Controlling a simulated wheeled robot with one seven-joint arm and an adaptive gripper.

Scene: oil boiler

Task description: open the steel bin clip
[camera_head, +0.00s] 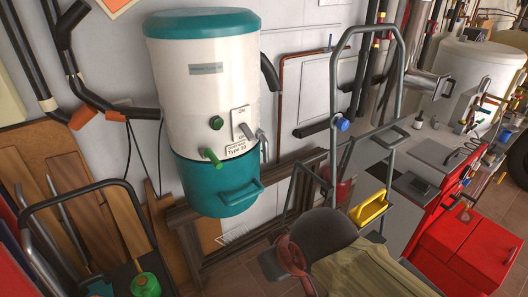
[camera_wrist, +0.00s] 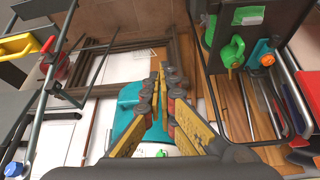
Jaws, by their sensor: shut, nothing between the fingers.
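A white drum with a teal lid and a teal lower bin (camera_head: 212,187) hangs on the wall in the head view. A small grey steel clip (camera_head: 263,143) stands at its right side, near where white meets teal. Whether the clip is fastened is too small to tell. A teal handle (camera_head: 240,193) sticks out below it. In the wrist view the teal bin (camera_wrist: 128,97) lies behind my gripper (camera_wrist: 162,72), partly hidden. My gripper's yellow fingers are shut and empty, apart from the clip as far as I can see. I cannot make out the clip there, nor my gripper in the head view.
A grey tubular frame (camera_head: 397,75) and a yellow handle (camera_head: 369,209) stand right of the drum. Red cabinets (camera_head: 468,250) are at far right. A green can (camera_head: 145,284) sits at lower left. Wooden boards (camera_head: 95,205) lean left of the drum.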

